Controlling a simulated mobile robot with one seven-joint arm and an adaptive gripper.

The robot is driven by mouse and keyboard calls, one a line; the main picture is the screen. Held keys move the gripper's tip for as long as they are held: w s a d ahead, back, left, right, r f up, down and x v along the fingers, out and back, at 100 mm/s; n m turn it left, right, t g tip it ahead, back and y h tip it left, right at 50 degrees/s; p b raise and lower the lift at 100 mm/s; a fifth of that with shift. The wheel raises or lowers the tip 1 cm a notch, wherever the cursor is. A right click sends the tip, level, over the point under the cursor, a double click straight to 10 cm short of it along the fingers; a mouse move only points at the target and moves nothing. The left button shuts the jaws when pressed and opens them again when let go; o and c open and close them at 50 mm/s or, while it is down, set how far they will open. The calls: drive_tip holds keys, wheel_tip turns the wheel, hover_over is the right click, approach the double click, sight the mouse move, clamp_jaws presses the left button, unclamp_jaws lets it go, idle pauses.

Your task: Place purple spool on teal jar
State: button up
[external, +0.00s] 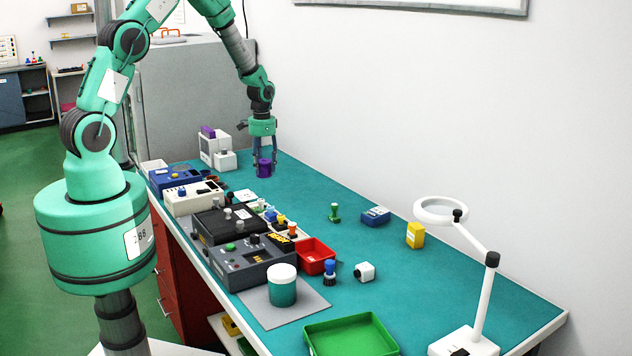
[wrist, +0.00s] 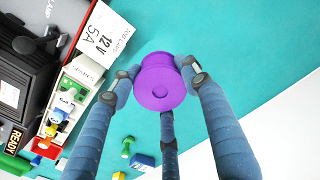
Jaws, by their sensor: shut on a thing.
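The purple spool (external: 264,168) is held in my gripper (external: 265,160) at the far end of the teal bench. In the wrist view the purple spool (wrist: 160,82) sits between the blue fingers of my gripper (wrist: 165,80), which are shut on it. I cannot tell exactly how high it is above the bench. The teal jar (external: 282,291) with a white lid stands upright on a grey mat (external: 309,303) near the front of the bench. It is far from my gripper and is not seen in the wrist view.
Several instrument boxes, such as a dark grey one (external: 250,270), line the left edge. A green tray (external: 352,340) and a magnifier lamp (external: 480,310) are in front.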

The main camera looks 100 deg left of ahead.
sight(264, 160)
wheel_tip(264, 160, up, 11)
drive_tip(key=shift+r, duration=0.1)
drive_tip(key=w+d+m, duration=0.3)
drive_tip(key=w+d, duration=0.4)
drive_tip(key=d, duration=0.5)
drive_tip(key=w+d+m, duration=0.4)
drive_tip(key=w+d, duration=0.3)
drive_tip(key=d, duration=0.4)
drive_tip(key=s+d+m, duration=0.2)
drive_tip(key=d+m, duration=0.4)
drive_tip(key=d, duration=1.2)
drive_tip(key=s+d+m, duration=0.2)
drive_tip(key=d+m, duration=0.3)
drive_tip(key=d, duration=1.4)
drive_tip(key=shift+s+d+f, duration=0.1)
drive_tip(key=shift+s+f, duration=0.1)
drive_tip(key=shift+f, duration=1.2)
drive_tip(key=shift+s+d+f, duration=0.1)
drive_tip(key=shift+s+f, duration=0.05)
drive_tip(key=shift+f, duration=1.25)
drive_tip(key=w, duration=0.5)
drive_tip(key=w+d+f, duration=0.1)
drive_tip(key=w, duration=1)
drive_tip(key=shift+d+f+p, duration=0.2)
drive_tip(key=shift+f+p, duration=0.05)
drive_tip(key=shift+p, duration=0.1)
